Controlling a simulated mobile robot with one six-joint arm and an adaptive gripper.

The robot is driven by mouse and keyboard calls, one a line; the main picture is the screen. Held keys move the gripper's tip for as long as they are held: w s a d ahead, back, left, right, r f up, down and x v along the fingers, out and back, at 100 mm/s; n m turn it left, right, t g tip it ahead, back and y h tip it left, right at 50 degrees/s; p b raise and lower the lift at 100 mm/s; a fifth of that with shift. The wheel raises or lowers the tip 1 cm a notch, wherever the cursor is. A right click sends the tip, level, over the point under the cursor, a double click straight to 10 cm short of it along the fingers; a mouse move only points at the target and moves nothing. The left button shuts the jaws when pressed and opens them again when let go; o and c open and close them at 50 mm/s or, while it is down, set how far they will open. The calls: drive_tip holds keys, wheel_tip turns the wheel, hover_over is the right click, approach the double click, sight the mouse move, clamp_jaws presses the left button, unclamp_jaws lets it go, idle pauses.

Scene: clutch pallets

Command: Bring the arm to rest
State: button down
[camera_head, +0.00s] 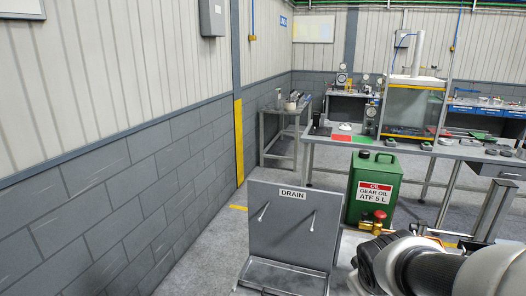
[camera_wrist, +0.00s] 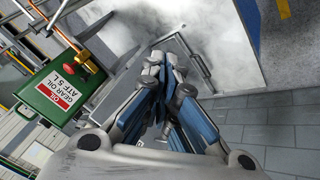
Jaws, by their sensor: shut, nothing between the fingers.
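My gripper (camera_wrist: 160,75) is in the wrist view, its blue and grey fingers shut together with nothing between them. It is over or in front of the grey drain stand, and the wrist view does not show whether it touches it. In the head view my arm reaches in from the lower right corner, and the fingertips are not seen there.
The grey DRAIN stand (camera_head: 290,235) with two pegs stands in front. Next to it is a green gear oil can (camera_head: 374,190), also in the wrist view (camera_wrist: 62,90). A workbench (camera_head: 455,152) is behind. The block wall (camera_head: 120,195) closes the left; floor between is clear.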

drive_tip(key=s+a+r+m+y, duration=0.1)
drive_tip(key=s+a+r+m, duration=0.1)
drive_tip(key=s, duration=0.7)
drive_tip(key=s+a+r+m+g+y, duration=0.1)
drive_tip(key=s+a, duration=0.4)
drive_tip(key=s, duration=0.5)
drive_tip(key=shift+a+r+m, duration=0.25)
drive_tip(key=shift+r+m, duration=0.45)
drive_tip(key=shift+r, duration=0.1)
